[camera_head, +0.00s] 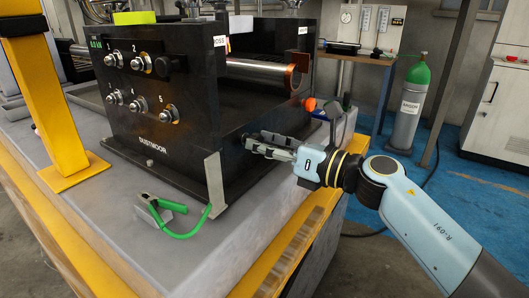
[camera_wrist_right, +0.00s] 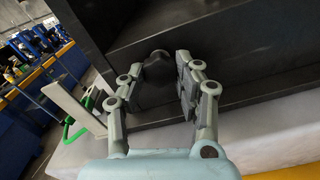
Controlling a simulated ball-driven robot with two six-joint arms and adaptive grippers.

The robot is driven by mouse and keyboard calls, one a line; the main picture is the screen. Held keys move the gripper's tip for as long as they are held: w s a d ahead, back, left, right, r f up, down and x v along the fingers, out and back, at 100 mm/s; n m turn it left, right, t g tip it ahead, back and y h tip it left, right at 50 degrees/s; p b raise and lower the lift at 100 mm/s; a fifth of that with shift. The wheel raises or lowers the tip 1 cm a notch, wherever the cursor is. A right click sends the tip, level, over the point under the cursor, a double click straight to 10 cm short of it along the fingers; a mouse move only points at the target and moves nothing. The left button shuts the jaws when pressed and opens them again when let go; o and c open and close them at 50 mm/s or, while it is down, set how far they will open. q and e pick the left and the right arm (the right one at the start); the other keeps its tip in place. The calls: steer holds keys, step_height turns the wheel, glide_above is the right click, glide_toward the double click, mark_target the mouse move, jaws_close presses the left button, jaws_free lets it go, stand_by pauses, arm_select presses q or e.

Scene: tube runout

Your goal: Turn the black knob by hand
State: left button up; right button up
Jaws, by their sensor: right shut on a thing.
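The black knob (camera_wrist_right: 157,66) is a dark round piece on the lower side of the black machine, between my right gripper's fingers in the wrist view. My right gripper (camera_wrist_right: 157,88) is shut on it, with one grey finger on each side. In the head view the same gripper (camera_head: 262,145) reaches in from the right to the side face of the machine (camera_head: 165,125), marked "DUSTMOOR". The fingers largely hide the knob there. My left gripper is not in view.
A green clamp (camera_head: 160,209) with a green cable lies on the grey bench top near a pale upright bracket (camera_head: 214,178). A metal tube (camera_head: 262,70) with a copper-coloured ring and an orange ball (camera_head: 309,104) are behind the gripper. A yellow post (camera_head: 45,100) stands at left.

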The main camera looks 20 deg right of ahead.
steer(key=o, duration=0.9)
steer(key=shift+v, duration=1.05)
